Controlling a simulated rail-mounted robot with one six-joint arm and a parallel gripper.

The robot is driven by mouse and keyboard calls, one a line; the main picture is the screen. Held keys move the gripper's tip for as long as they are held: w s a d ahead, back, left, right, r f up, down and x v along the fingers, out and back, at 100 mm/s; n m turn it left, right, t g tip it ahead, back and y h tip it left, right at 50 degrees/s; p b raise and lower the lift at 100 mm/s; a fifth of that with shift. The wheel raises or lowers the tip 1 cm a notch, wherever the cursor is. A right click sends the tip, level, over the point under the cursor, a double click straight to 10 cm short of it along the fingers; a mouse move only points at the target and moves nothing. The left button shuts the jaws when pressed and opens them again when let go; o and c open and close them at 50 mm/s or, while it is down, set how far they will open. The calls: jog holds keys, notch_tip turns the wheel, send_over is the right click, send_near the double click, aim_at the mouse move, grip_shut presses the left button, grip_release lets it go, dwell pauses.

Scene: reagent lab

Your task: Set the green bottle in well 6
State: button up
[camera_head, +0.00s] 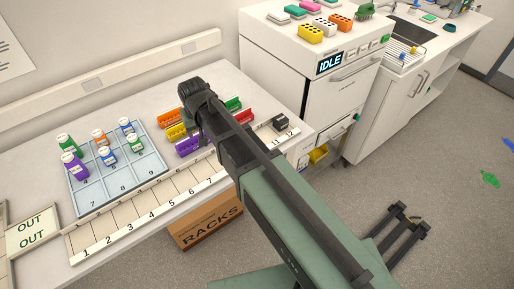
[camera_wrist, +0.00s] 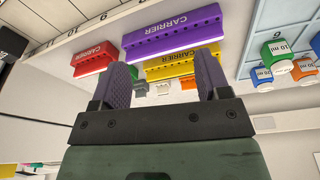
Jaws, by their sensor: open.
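Two green bottles stand in the pale blue tray (camera_head: 125,184) of numbered wells. One green bottle (camera_head: 135,144) stands by the number 6, in what looks like well 6; a green bottle also shows at the right of the wrist view (camera_wrist: 275,50). The other green bottle (camera_head: 67,144) is at the tray's far left corner. My gripper (camera_wrist: 163,64) is open, with nothing between its fingers. It is away from the tray, on the side of the coloured carriers. In the head view my arm hides the fingers.
A purple bottle (camera_head: 73,166), an orange bottle (camera_head: 100,138) and blue bottles (camera_head: 108,155) (camera_head: 126,127) share the tray. Purple (camera_wrist: 173,34), red (camera_wrist: 95,58) and yellow (camera_wrist: 183,62) carriers lie beside it. A numbered strip (camera_head: 130,226) runs along the front; a white machine (camera_head: 312,75) stands behind right.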

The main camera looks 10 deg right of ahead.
jog(key=s+d+m+g, duration=0.2)
jog(key=s+d, duration=1.4)
jog(key=d, duration=0.2)
jog(key=shift+d+f, duration=0.2)
jog(key=shift+d, duration=0.05)
